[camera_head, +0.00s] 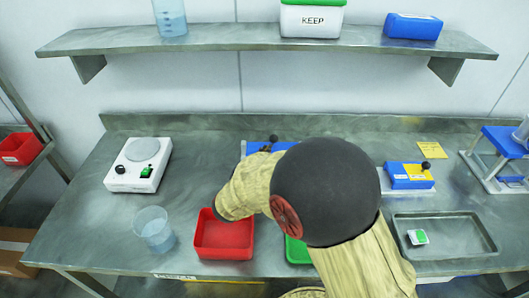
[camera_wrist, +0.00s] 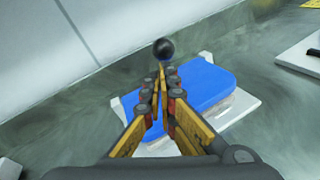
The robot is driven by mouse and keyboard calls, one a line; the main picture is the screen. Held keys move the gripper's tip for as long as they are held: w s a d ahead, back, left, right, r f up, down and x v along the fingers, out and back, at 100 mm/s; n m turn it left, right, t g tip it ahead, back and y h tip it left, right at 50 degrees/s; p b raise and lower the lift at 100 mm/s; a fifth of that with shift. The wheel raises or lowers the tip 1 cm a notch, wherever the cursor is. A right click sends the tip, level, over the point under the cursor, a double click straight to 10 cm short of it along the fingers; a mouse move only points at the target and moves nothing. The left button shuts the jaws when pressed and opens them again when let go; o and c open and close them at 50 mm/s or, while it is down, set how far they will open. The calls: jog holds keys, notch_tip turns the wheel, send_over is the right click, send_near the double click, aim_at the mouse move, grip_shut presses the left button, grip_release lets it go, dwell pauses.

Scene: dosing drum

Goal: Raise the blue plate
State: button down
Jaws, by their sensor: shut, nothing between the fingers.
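A blue plate (camera_wrist: 208,84) lies on a white base (camera_wrist: 238,106) in the wrist view. A black ball knob (camera_wrist: 163,49) stands at its far left edge. My gripper (camera_wrist: 162,80) is shut and empty. Its fingertips appear over the plate's left part, just short of the knob in the picture; I cannot tell whether they touch anything. In the head view, only part of the blue plate (camera_head: 258,147) and the knob (camera_head: 273,139) show behind my arm, which hides my gripper there.
A red tray (camera_head: 224,238), a green tray (camera_head: 297,250) and a clear beaker (camera_head: 155,231) stand near the front. A white scale-like device (camera_head: 139,164) is left. Right are a smaller blue device (camera_head: 408,175), a metal tray (camera_head: 450,252) and a blue-topped stand (camera_head: 503,140). A shelf (camera_head: 240,36) hangs above.

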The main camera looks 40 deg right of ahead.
jog(key=shift+w+d+r+g+p, duration=0.15)
jog(key=shift+r+g+p, duration=0.2)
jog(key=shift+p, duration=0.6)
